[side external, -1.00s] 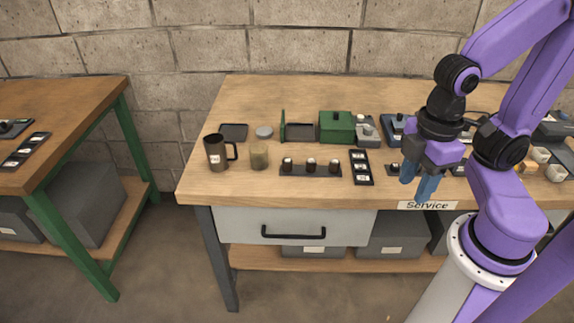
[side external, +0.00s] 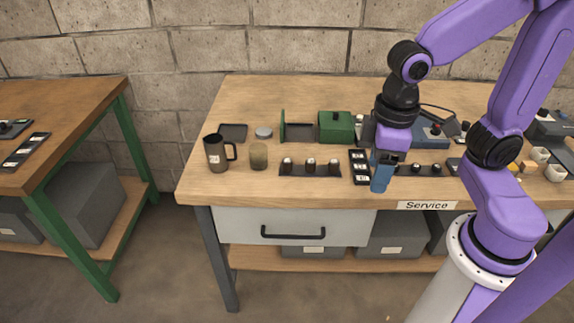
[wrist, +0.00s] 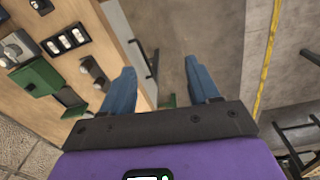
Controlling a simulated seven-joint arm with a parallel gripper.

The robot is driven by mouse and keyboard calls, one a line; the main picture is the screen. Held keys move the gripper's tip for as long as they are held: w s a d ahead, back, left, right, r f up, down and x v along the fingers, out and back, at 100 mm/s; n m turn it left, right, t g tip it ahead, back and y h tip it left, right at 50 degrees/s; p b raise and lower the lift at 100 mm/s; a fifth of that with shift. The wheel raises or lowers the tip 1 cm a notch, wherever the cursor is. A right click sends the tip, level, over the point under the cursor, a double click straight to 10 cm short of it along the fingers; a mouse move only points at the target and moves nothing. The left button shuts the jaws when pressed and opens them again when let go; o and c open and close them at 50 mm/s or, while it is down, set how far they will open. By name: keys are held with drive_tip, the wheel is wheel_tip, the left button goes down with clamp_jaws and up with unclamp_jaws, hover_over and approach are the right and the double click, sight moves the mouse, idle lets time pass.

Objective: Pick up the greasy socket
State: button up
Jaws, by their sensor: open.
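Dark racks on the workbench hold small metal, socket-like pieces: one rack (side external: 310,170) left of centre with three upright pieces, and another rack (side external: 420,170) to the right of my gripper. I cannot tell which piece is the greasy socket. My gripper (side external: 382,178) has blue fingers and hangs near the bench's front edge, beside a black tray with white labels (side external: 359,167). In the wrist view my gripper (wrist: 162,88) is open, with nothing between its fingers. The floor shows between them there.
A closed drawer (side external: 295,227) sits below the front edge. Bare bench top lies around the racks at left.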

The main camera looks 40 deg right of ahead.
drive_tip(key=w+a+m+h, duration=0.1)
drive_tip(key=w+a+m, duration=0.2)
drive_tip(key=w+m, duration=0.65)
drive_tip(key=m+h, duration=0.2)
drive_tip(key=m, duration=1.2)
hover_over(287, 160)
drive_tip(key=f, duration=1.5)
drive_tip(key=shift+a, duration=0.35)
drive_tip(key=shift+a+x, duration=0.15)
drive_tip(key=shift+x, duration=1.2)
drive_tip(key=shift+a+x, duration=0.2)
drive_tip(key=shift+x, duration=1.1)
drive_tip(key=shift+s+f, duration=0.1)
drive_tip(key=shift+s, duration=0.05)
clamp_jaws()
